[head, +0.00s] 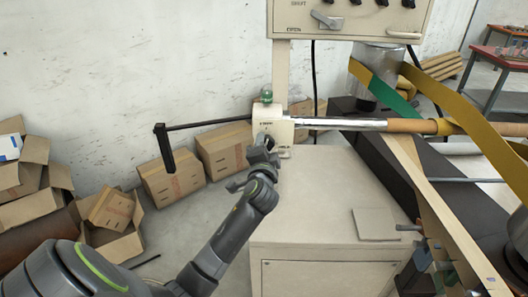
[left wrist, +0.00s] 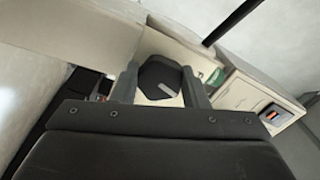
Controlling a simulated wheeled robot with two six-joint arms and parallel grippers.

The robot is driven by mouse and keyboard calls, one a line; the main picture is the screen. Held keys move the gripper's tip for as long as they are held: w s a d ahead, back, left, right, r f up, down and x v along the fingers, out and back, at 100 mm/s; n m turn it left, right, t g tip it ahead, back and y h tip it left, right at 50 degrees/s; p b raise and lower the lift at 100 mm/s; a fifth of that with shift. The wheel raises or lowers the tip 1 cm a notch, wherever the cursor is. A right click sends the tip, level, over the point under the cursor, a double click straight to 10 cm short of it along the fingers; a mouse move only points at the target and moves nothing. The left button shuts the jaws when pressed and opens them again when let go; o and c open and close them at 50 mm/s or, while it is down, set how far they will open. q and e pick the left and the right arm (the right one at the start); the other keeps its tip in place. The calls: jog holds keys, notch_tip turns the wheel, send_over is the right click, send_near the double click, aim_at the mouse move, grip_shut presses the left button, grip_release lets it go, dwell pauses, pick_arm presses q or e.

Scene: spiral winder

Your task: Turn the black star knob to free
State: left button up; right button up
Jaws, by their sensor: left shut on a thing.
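The black star knob (left wrist: 160,77) shows in the left wrist view as a dark, faceted block with a pale mark on its lower face. My left gripper (left wrist: 160,88) has one finger on each side of it and is shut on it. In the head view my left gripper (head: 264,148) is at the front of the cream housing (head: 270,115) on the shaft's end. There the gripper hides most of the knob. Words on the housing are too small to read. I do not see my right gripper.
A crank handle (head: 166,148) sticks out left of the housing. A steel shaft (head: 340,124) runs right to a cardboard tube (head: 412,126). The cream cabinet (head: 330,195) stands below, the control panel (head: 350,18) above. Cardboard boxes (head: 172,180) lie on the floor at left.

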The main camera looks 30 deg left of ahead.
pick_arm(q)
jog(key=shift+n+b, duration=0.4)
jog(key=shift+n, duration=0.5)
jog(key=o, duration=1)
jog(key=shift+c, duration=0.2)
jog(key=shift+f, duration=0.1)
